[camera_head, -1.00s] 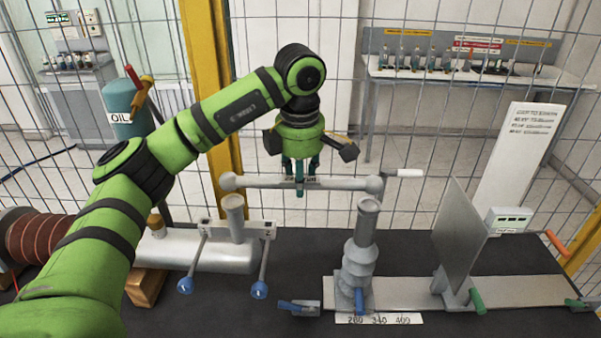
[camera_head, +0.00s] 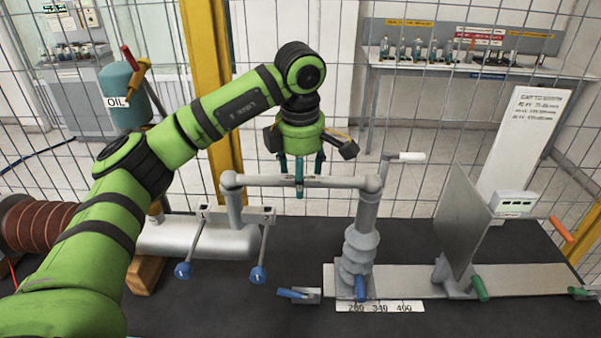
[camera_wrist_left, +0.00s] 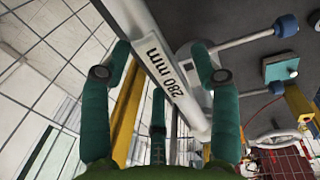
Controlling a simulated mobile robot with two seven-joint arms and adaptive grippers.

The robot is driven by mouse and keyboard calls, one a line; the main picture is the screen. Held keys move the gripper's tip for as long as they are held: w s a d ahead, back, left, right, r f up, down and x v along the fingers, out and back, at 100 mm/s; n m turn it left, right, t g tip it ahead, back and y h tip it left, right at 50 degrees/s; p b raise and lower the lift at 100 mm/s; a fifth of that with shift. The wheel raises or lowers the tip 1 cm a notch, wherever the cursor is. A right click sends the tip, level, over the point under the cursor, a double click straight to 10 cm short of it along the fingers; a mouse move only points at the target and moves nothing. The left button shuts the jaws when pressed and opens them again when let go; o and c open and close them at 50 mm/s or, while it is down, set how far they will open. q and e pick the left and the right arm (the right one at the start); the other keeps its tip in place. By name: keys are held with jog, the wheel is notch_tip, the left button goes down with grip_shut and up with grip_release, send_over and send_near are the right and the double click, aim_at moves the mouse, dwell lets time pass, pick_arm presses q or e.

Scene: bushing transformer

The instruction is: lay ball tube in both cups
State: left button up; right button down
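The ball tube (camera_head: 330,182) is a grey bar with a ball at each end, lying level. Its left ball (camera_head: 228,180) sits on top of the left post (camera_head: 235,208), and its right ball (camera_head: 373,184) on top of the ribbed right post (camera_head: 362,240). The balls hide the cup openings. My left gripper (camera_head: 300,175) points down over the middle of the tube with its fingers spread around it. In the left wrist view the tube (camera_wrist_left: 152,48), marked 280 mm, passes between the open fingers (camera_wrist_left: 160,75), with a gap at the right finger. My right gripper is out of view.
A grey upright plate (camera_head: 462,220) stands on the rail to the right, near a small display box (camera_head: 515,203). Blue-ended levers (camera_head: 258,273) stick out below the left post. A ruler strip (camera_head: 380,306) lies in front. Wire mesh fencing and a yellow post (camera_head: 222,100) are behind.

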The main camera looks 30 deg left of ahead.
pick_arm(q)
notch_tip(320, 180, up, 12)
jog(key=s, duration=0.1)
jog(key=shift+s+d, duration=0.15)
jog(key=shift+d, duration=0.2)
dwell(0.7)
